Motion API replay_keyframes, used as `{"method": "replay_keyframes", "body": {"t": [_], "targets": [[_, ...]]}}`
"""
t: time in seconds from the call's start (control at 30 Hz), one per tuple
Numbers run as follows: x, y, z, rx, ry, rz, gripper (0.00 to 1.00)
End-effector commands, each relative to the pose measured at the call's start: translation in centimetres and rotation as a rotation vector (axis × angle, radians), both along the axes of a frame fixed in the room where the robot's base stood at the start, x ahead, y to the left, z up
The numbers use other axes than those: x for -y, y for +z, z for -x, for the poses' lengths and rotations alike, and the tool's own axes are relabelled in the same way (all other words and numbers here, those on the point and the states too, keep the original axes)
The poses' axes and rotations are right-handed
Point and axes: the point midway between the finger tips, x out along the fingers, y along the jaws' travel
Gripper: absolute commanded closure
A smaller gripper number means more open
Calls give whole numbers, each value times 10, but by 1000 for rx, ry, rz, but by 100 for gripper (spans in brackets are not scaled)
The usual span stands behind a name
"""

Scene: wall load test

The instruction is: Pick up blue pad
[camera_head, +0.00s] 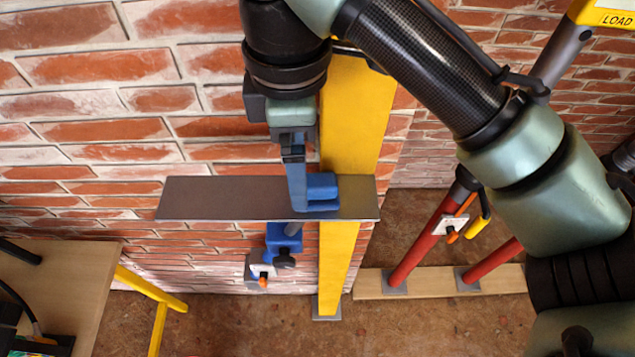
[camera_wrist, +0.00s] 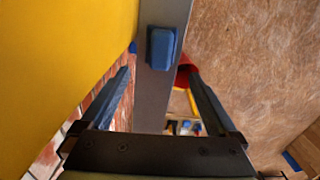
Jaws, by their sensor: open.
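The blue pad (camera_wrist: 161,47) is a small rounded block on a narrow grey shelf (camera_wrist: 162,100) in the wrist view. My gripper (camera_wrist: 158,78) is open, with one dark finger on either side of the shelf. The pad shows ahead of the fingertips, roughly between them, and nothing is gripped. In the head view the pad (camera_head: 322,183) lies on the grey shelf (camera_head: 220,198) in front of the yellow post. My gripper (camera_head: 298,195) is just left of the pad there; whether they touch is unclear.
A yellow post (camera_head: 350,120) stands close by against the brick wall. A blue clamp (camera_head: 284,240) hangs below the shelf. Red poles (camera_head: 425,240) stand on a wooden plank (camera_head: 430,281) to the right. A wooden table (camera_head: 65,275) is at lower left.

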Motion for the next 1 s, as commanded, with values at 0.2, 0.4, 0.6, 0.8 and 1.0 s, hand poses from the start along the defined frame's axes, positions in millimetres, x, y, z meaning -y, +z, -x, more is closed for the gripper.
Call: {"method": "replay_keyframes", "body": {"t": [0.2,0.4,0.6,0.8,1.0], "targets": [[4,-23,1,-4,-1,-5,5],[5,-46,0,-2,-1,0,5],[5,-50,0,1,0,-1,5],[5,-50,0,0,0,-1,27],[5,-50,0,0,0,-1,63]]}}
